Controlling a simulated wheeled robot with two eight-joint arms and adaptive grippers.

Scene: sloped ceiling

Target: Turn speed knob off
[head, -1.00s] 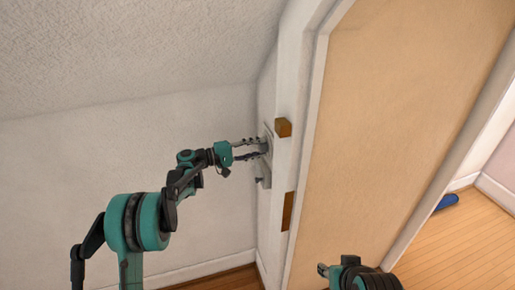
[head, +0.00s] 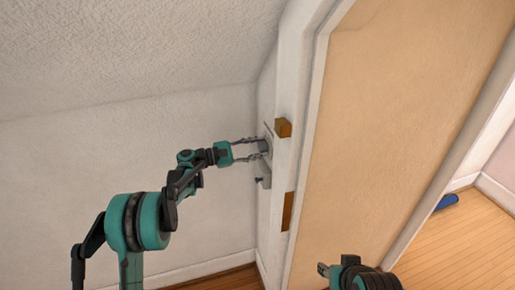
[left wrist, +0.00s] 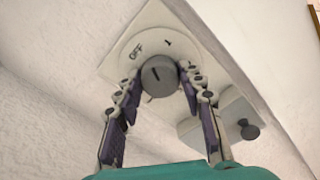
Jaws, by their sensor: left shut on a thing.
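The speed knob is a round grey dial (left wrist: 159,76) with a short dark line on its face. It sits on a pale wall plate (left wrist: 114,66) printed with "OFF" (left wrist: 136,52) at its upper left and "1" above it. The line tilts to the upper left, roughly toward "OFF". My left gripper (left wrist: 162,80) is shut on the knob, one finger on each side. In the head view my left gripper (head: 261,147) reaches the plate on the wall beside the door frame. My right gripper (head: 322,270) shows small at the bottom; its fingers are unclear.
A second switch plate with a dark round knob (left wrist: 250,131) is just beside the dial. The white door frame (head: 288,165) has two brown blocks (head: 283,128). A tan door panel (head: 385,130) fills the right. A blue object (head: 446,201) lies on the wooden floor.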

